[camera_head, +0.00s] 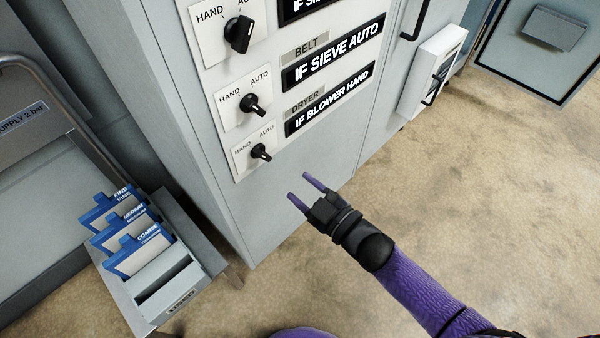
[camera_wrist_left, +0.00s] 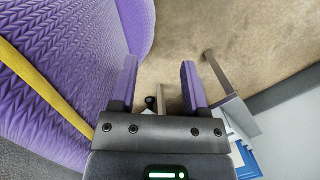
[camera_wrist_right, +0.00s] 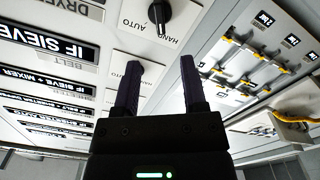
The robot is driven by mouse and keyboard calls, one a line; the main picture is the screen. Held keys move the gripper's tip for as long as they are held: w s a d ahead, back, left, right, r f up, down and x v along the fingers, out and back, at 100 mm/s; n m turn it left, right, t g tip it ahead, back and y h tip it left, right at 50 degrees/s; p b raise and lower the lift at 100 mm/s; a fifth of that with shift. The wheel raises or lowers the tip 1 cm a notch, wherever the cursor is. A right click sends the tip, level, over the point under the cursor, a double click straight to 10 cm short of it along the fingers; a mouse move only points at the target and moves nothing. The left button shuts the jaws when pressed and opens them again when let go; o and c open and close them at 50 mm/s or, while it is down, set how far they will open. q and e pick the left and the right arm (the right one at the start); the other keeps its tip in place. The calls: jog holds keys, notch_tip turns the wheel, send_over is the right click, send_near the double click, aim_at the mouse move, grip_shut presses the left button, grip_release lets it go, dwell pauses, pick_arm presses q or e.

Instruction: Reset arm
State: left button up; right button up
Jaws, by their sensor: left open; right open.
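My right gripper (camera_head: 298,186) is open and empty, in front of the grey control cabinet (camera_head: 285,200), below and right of its lowest knob. In the right wrist view its spread fingers (camera_wrist_right: 160,60) have nothing between them that they hold. A black HAND/AUTO knob (camera_wrist_right: 160,14) shows beyond the fingertips, apart from them. My left gripper (camera_wrist_left: 158,62) is open and empty in the left wrist view, beside my purple padded body. It is out of the head view.
Three black selector knobs line the panel: top (camera_head: 240,33), belt (camera_head: 252,104) and dryer (camera_head: 260,152). A rack (camera_head: 165,275) of blue-topped cards stands at lower left. A white box (camera_head: 432,70) projects from the cabinet. Bare floor (camera_head: 480,190) lies to the right.

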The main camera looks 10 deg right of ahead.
jog(key=s+d+f+m+g+h+p, duration=0.2)
jog(key=s+d+f+m+g+h, duration=0.3)
jog(key=s+f, duration=0.45)
jog(key=s+d+f+m+g+h+p, duration=0.1)
jog(key=s+d+f+m+g+h, duration=0.25)
jog(key=s+d+f, duration=0.6)
pick_arm(q)
jog(key=shift+t, duration=0.4)
jog(key=r, duration=0.2)
jog(key=w+r+p, duration=0.1)
jog(key=r, duration=0.1)
jog(key=shift+w+r, duration=0.1)
jog(key=shift+w, duration=0.05)
pick_arm(e)
jog(key=s+f+m+g+h, duration=0.1)
jog(key=s+f+g, duration=0.1)
jog(key=s, duration=0.9)
jog(key=s+f+m+g+h, duration=0.1)
jog(key=s+f+g+h, duration=0.1)
jog(key=s, duration=0.9)
jog(key=f+g, duration=0.1)
jog(key=g, duration=0.1)
jog(key=shift+d+f+g, duration=0.15)
jog(key=shift+d+g, duration=0.15)
jog(key=shift+g, duration=0.05)
pick_arm(q)
jog(key=shift+w+d, duration=0.1)
jog(key=shift+w, duration=0.2)
jog(key=shift+s, duration=0.15)
